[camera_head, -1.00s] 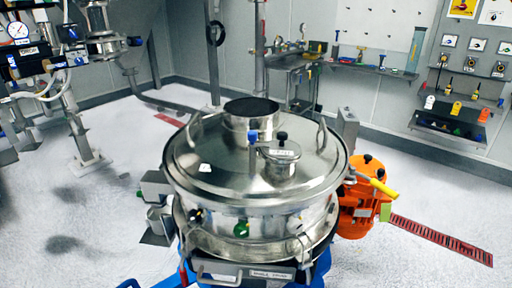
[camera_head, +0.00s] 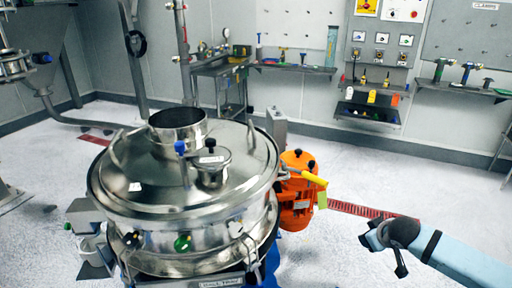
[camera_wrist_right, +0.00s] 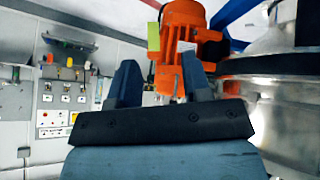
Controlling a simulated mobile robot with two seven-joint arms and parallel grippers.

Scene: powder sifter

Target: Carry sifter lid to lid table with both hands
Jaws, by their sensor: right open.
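The round steel sifter lid (camera_head: 130,186) sits on top of the sifter body (camera_head: 205,242) at the left of the head view. It has a wide central neck (camera_head: 178,130), a small labelled port (camera_head: 211,170) and loop handles at its left (camera_head: 117,150) and right (camera_head: 251,134) sides. My right gripper (camera_head: 384,252) is right of the sifter, apart from the lid and empty. In the right wrist view its two fingers (camera_wrist_right: 160,82) stand apart and open, with the steel sifter side at the right edge. My left gripper is out of view. I cannot identify a lid table.
An orange motor (camera_head: 297,188) with a yellow handle juts from the sifter's right side, between it and my right gripper. It also shows just beyond the fingers in the right wrist view (camera_wrist_right: 181,50). A bench (camera_head: 221,66) and wall shelves stand behind. Floor at right is clear.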

